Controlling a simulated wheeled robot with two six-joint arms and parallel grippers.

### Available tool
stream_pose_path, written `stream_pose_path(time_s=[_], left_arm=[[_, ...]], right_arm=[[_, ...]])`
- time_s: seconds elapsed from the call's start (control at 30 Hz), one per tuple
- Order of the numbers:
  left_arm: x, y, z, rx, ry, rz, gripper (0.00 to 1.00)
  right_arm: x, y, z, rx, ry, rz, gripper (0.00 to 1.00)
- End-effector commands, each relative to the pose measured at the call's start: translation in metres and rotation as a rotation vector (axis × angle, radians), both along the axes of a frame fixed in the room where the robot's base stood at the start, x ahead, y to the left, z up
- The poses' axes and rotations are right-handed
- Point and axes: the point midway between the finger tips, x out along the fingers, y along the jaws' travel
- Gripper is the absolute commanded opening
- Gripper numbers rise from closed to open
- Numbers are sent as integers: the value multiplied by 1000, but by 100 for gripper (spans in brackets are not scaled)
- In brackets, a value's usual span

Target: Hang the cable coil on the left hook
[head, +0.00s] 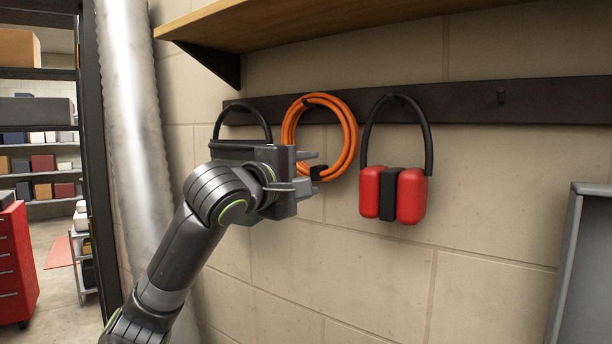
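The orange cable coil (349,128) hangs on the dark wall rail, between a black arched band on its left and red ear defenders on its right. A black tie (318,173) wraps its lower edge. My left gripper (312,171) is in front of the wall at the coil's lower left. Its two fingers point right and stand apart, with the tie near their tips. I cannot tell whether they touch the coil. The leftmost hook is not clearly visible; the black arched band (243,102) hangs at that end, its lower part hidden by my gripper. My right gripper is not in view.
Red ear defenders (411,196) hang right of the coil. A wooden shelf (300,22) overhangs the rail. A silver pipe (132,120) stands left. A grey panel edge (566,265) is at lower right.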

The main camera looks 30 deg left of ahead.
Motion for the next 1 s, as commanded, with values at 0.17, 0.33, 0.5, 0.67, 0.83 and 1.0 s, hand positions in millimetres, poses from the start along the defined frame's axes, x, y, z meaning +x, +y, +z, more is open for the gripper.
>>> stream_pose_path(time_s=[0.17, 0.33, 0.5, 0.67, 0.83, 1.0], left_arm=[[0, 0, -2, -1, 5, 0, 48], [-5, 1, -2, 0, 2, 1, 48], [-25, 3, -4, 5, 0, 4, 48], [-49, 4, -4, 5, -2, 3, 48], [-74, 6, -4, 5, -3, 4, 48], [-98, 7, -5, 4, -3, 4, 48]], right_arm=[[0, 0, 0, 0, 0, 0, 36], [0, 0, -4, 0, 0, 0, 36], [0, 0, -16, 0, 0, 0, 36], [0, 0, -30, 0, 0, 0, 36], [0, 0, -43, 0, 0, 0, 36], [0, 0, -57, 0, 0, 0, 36]])
